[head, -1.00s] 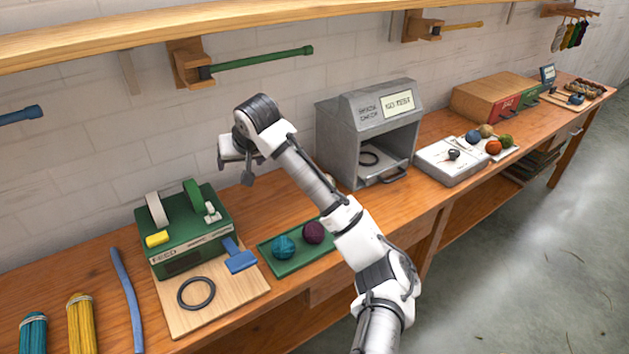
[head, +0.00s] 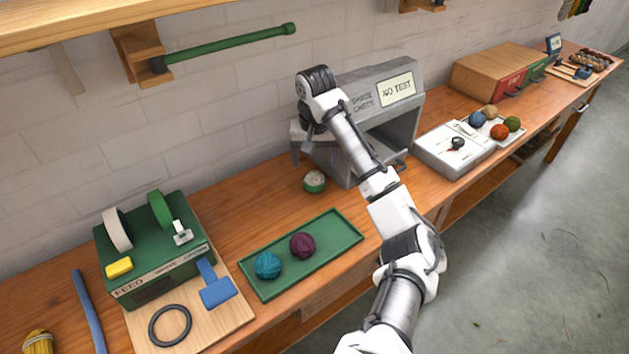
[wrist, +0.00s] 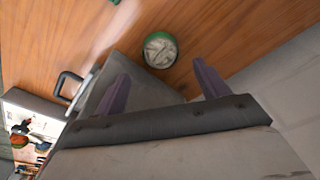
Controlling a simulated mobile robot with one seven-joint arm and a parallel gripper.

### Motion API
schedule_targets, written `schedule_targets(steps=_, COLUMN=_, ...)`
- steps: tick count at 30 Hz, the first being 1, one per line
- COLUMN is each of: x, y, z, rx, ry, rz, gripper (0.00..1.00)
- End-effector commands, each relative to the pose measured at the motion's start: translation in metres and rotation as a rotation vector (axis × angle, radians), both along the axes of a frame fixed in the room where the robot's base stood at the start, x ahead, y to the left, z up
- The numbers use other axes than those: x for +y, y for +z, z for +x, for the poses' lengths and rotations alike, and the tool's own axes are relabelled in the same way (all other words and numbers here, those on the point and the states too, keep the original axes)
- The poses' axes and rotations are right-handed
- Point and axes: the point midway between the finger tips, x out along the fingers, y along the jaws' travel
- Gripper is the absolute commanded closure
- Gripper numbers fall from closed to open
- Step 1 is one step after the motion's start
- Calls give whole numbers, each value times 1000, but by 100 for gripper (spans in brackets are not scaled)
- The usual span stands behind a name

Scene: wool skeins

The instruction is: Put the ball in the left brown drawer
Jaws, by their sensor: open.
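Several wool balls are in view; which one is meant I cannot tell. A teal ball (head: 268,265) and a purple ball (head: 302,245) lie in a green tray (head: 262,288). Blue (head: 477,119), orange (head: 499,132), green (head: 513,124) and tan (head: 490,111) balls sit at the right on a white tray. A brown cabinet (head: 492,70) at the back right has a red drawer front (head: 511,84) and a green one (head: 537,70), both seemingly shut. My gripper (head: 303,152) is open and empty above the bench beside the grey box; its fingers show in the wrist view (wrist: 160,82).
A grey check box (head: 405,135) stands just right of my gripper. A small round green-and-white thing (head: 314,181) is on the bench below; it also shows in the wrist view (wrist: 160,49). A green feed machine (head: 150,245) stands left.

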Motion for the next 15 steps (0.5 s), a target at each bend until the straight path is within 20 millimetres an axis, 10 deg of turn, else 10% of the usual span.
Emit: schedule_targets(steps=15, x=0, y=-57, z=5, rx=2, ry=-2, rz=-1, gripper=26)
